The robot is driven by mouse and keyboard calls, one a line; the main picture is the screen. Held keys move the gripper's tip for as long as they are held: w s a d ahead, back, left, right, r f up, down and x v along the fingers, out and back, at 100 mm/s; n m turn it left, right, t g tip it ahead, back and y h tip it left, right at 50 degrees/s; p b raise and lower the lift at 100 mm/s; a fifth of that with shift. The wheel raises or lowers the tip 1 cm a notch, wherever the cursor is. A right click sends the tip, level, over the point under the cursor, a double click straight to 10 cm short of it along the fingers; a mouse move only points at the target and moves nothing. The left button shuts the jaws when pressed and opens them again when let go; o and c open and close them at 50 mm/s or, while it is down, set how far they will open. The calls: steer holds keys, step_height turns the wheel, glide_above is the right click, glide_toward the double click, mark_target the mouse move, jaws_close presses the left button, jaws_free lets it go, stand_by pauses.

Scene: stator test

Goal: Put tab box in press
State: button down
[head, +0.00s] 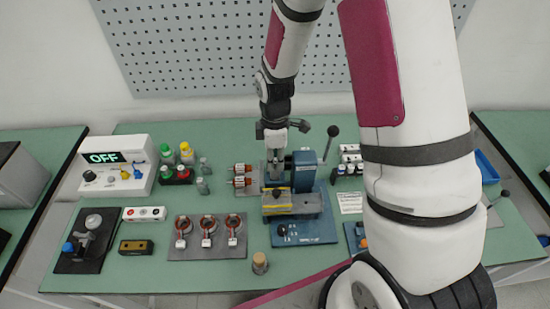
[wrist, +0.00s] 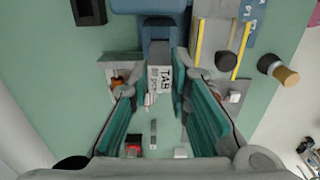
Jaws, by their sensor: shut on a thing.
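The tab box (wrist: 160,79) is a small pale block lettered TAB, seen in the wrist view between my green fingers. My gripper (wrist: 155,95) is shut on it; the exact contact at the fingertips is hard to make out. In the head view my gripper (head: 277,172) points down at the left side of the press, and the box cannot be made out there. The press (head: 305,172) is a blue body with a black-knobbed lever on a blue base plate. In the wrist view its blue body (wrist: 140,6) is just beyond the box.
A grey fixture with yellow strips (head: 292,207) stands in front of the press, close to my gripper. Copper-coloured parts (head: 242,175) lie left of it. A tray of several wound stators (head: 207,240) and a meter reading OFF (head: 118,167) are further left.

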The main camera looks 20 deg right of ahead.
mark_target(275, 168)
steer(key=shift+f, duration=0.5)
stand_by(0.5)
steer(key=shift+f, duration=0.7)
steer(key=shift+f+b, duration=0.2)
steer(key=shift+b, duration=0.1)
steer(key=shift+f, duration=0.65)
steer(key=c, duration=1.4)
jaws_free()
steer(key=shift+r, duration=0.1)
step_height(275, 168, up, 12)
steer(key=shift+f, duration=0.1)
